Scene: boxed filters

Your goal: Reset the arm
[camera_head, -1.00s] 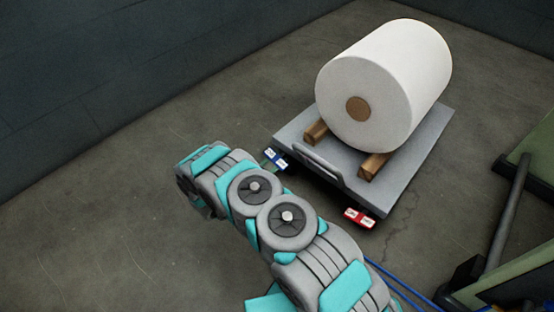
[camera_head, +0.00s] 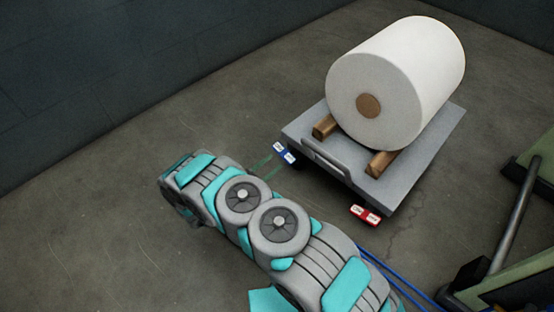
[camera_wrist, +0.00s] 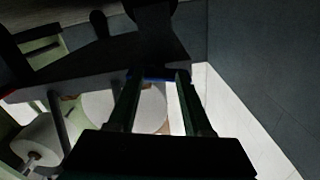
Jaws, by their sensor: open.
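My arm (camera_head: 280,225) reaches from the bottom toward the left in the head view, bent and covering most of my gripper. Two thin greenish fingers (camera_head: 266,166) show beyond the arm, apart, with their tips close to a small blue box (camera_head: 284,153). In the wrist view my gripper (camera_wrist: 158,76) is open with two dark fingers. A strip of blue (camera_wrist: 160,74) shows between or just beyond their tips. I cannot tell whether the fingers touch the box.
A grey cart (camera_head: 418,165) carries a large white roll (camera_head: 410,75) on wooden blocks (camera_head: 381,163). Green machinery (camera_head: 520,280) stands at the right. Dark walls (camera_head: 120,70) close off the back. The floor at the left is clear.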

